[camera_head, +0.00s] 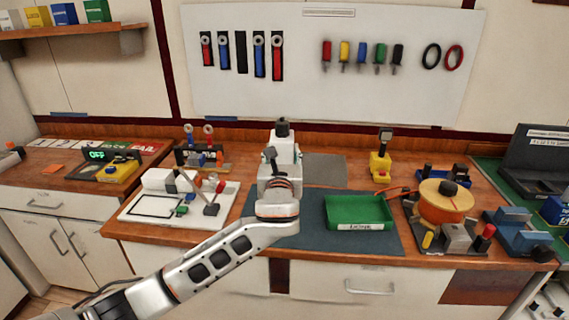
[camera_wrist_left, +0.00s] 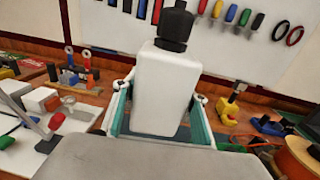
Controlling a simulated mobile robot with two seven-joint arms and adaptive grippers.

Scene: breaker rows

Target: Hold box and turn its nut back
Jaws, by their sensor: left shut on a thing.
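A white box (camera_head: 284,150) with a black nut (camera_head: 282,128) on its top stands upright at the middle of the bench. In the left wrist view the white box (camera_wrist_left: 162,88) and its black nut (camera_wrist_left: 175,27) fill the centre. My left gripper (camera_head: 277,175) reaches in front of the box. Its two fingers with teal pads lie on either side of the box, and it is shut on it (camera_wrist_left: 160,118). The lower part of the box is hidden by the gripper. My right gripper is in neither view.
A green tray (camera_head: 358,212) sits on the dark mat (camera_head: 320,235) to the right. A white board with small parts (camera_head: 150,207) is left of my arm. An orange spool (camera_head: 445,200) and a yellow stand (camera_head: 380,165) stand further right. Tools hang on the wall panel (camera_head: 300,60).

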